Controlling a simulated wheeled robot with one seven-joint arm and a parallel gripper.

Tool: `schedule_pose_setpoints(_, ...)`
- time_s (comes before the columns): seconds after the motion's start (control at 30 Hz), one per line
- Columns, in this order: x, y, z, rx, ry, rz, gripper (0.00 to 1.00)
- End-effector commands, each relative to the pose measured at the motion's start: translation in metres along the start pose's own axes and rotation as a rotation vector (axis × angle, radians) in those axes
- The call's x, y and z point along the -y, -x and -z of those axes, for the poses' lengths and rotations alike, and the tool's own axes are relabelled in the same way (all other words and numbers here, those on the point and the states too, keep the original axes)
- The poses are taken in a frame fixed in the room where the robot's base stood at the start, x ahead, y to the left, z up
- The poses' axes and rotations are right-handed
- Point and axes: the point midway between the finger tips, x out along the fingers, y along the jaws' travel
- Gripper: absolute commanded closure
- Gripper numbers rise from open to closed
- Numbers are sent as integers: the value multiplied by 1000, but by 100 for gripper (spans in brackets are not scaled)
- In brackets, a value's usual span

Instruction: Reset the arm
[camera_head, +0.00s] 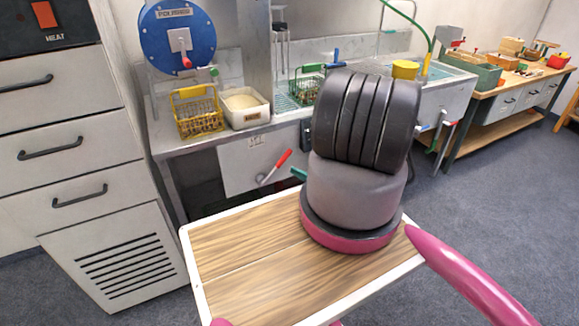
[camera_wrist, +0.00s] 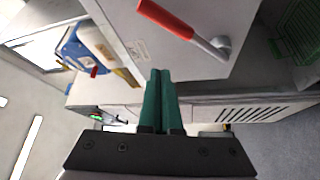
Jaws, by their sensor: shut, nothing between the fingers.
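My gripper (camera_wrist: 160,74) has two green fingers that lie together with nothing between them in the wrist view. In the head view only a small green part of it (camera_head: 299,173) shows past my arm; the rest is hidden. My dark arm rises from a pink-rimmed base at the right of the wood-topped tray and blocks part of the counter behind it. The gripper is in front of the counter, apart from the red-handled lever (camera_head: 275,167), which also shows near the fingertips in the wrist view (camera_wrist: 182,22).
A yellow wire basket (camera_head: 198,112) and a white bin (camera_head: 244,108) stand on the counter's left. A green basket (camera_head: 306,88) is behind my arm. A blue disc machine (camera_head: 178,38) is at the back. White drawers (camera_head: 75,153) stand at left.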

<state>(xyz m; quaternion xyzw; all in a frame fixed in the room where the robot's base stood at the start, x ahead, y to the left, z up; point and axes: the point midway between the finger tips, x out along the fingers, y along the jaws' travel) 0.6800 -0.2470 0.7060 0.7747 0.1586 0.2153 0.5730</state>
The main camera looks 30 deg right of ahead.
Motion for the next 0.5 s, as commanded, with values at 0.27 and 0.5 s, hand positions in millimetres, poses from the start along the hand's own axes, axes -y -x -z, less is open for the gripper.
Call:
schedule_pose_setpoints(0.27,2,9,1,-1,1,-1,100)
schedule_pose_setpoints(0.5,2,8,1,-2,1,-1,100)
